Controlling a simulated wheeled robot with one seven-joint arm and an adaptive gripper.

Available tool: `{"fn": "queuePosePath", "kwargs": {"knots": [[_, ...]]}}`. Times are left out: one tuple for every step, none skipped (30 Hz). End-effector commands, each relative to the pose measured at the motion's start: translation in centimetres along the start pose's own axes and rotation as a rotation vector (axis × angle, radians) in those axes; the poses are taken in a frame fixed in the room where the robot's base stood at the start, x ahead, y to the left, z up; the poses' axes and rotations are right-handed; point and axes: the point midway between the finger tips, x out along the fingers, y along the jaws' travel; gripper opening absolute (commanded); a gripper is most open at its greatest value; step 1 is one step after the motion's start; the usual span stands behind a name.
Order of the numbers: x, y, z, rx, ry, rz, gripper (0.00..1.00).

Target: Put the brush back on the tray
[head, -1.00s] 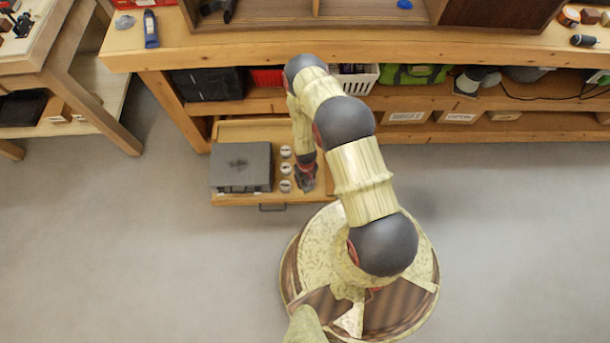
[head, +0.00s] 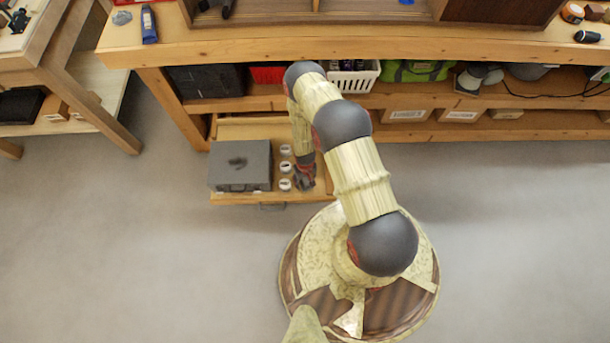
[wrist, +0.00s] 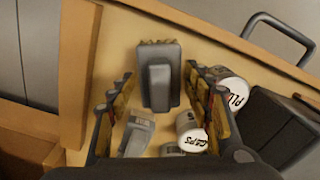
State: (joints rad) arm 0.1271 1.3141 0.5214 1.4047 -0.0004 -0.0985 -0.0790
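The brush (wrist: 159,78), a dark grey block with a raised grip and a thin edge of tan bristles, lies in the open drawer (head: 240,198). In the wrist view it is between the two fingers of my gripper (wrist: 157,82), which stand apart with a narrow gap on each side. In the head view my gripper (head: 304,180) is low over the right part of the drawer, and the brush cannot be made out there. I cannot identify a tray in either view.
Several white labelled jars (head: 285,167) stand in a row between my gripper and a grey case (head: 240,165) in the drawer. A small grey-white item (wrist: 137,135) lies near the brush. The bench edge (head: 350,48) and shelf (head: 430,100) are above the drawer.

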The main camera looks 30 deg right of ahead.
Motion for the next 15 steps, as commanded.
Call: {"fn": "queuePosePath", "kwargs": {"knots": [[-0.01, 0.0, -0.01, 0.0, 0.0, 0.0, 0.55], [-0.01, 0.0, -0.02, 0.0, 0.0, 0.0, 0.57], [-0.01, 0.0, -0.02, 0.0, 0.0, 0.0, 0.59], [-0.01, 0.0, -0.03, 0.0, 0.0, 0.0, 0.6], [-0.01, 0.0, -0.03, 0.0, 0.0, 0.0, 0.6], [-0.01, 0.0, -0.03, 0.0, 0.0, 0.0, 0.6], [-0.01, 0.0, -0.03, 0.0, 0.0, 0.0, 0.6], [-0.01, 0.0, -0.03, 0.0, 0.0, 0.0, 0.6], [-0.02, 0.0, -0.04, 0.0, 0.001, 0.0, 0.6], [-0.02, 0.0, -0.03, 0.0, 0.001, 0.0, 0.6], [-0.02, 0.0, -0.04, 0.0, 0.001, 0.0, 0.6], [-0.09, 0.0, -0.05, 0.0, 0.001, 0.0, 0.6], [-0.19, 0.01, -0.08, 0.0, 0.001, 0.0, 0.6], [-0.35, 0.01, -0.11, 0.0, 0.002, 0.0, 0.6], [-0.74, 0.01, -0.15, 0.0, 0.002, 0.0, 0.6]]}}
